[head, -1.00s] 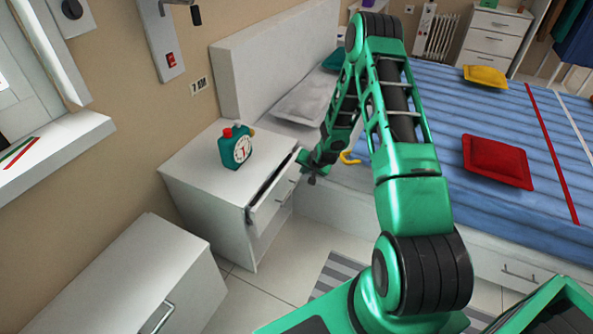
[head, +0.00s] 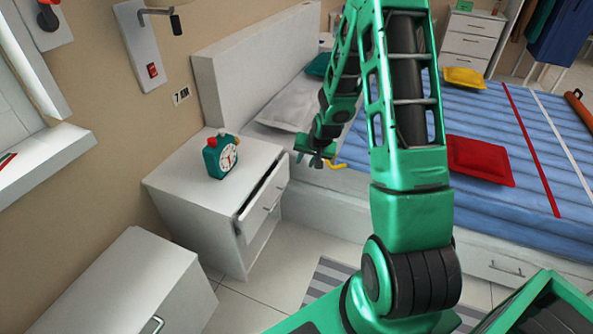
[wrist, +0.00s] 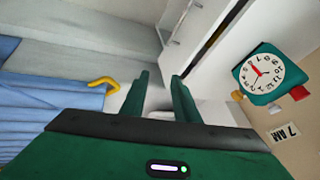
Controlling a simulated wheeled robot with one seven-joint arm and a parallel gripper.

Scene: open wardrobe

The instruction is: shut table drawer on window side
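The white bedside table (head: 185,185) stands against the wall between the window and the bed. Its top drawer (head: 264,203) is partly open, with a dark gap behind its front and a small handle. In the wrist view the drawer (wrist: 192,22) shows at the top, beyond and right of the fingers. My gripper (head: 316,160) is in the air past the far end of the drawer front, near the bed edge, apart from the drawer. In the wrist view my gripper (wrist: 160,77) has its two fingers apart with nothing between them.
A green alarm clock (head: 222,156) stands on the table top. A yellow hook-shaped thing (head: 338,165) lies at the bed's edge near my gripper. A white cabinet (head: 125,285) stands at the lower left. Some floor is free in front of the table.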

